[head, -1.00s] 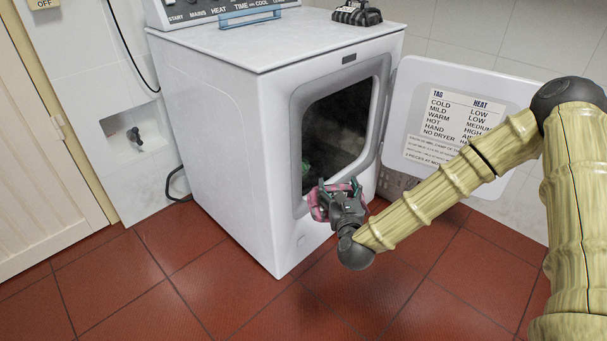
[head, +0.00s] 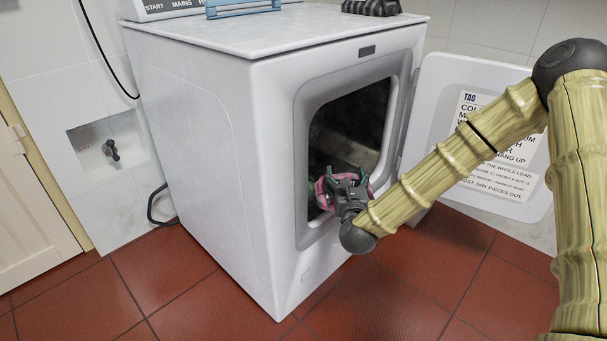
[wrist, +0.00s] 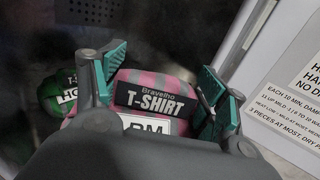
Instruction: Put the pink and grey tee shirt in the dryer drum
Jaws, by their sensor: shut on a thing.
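My gripper (head: 346,181) is shut on the pink and grey tee shirt (head: 321,194), a bundle with a black "T-SHIRT" label. In the wrist view the tee shirt (wrist: 150,84) sits between the two green-padded fingers (wrist: 160,78). The gripper is at the dryer's open doorway, in front of the dark dryer drum (head: 350,125). How deep the shirt is inside cannot be told exactly. In the wrist view the dark drum wall (wrist: 165,25) shows beyond the shirt.
A green labelled bundle (wrist: 60,92) lies left of the shirt, apparently inside the drum. The white dryer (head: 200,150) has its door (head: 440,90) swung open to the right, behind my arm. The doorway rim (head: 300,235) is close to my gripper. Red floor tiles (head: 190,290) are clear.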

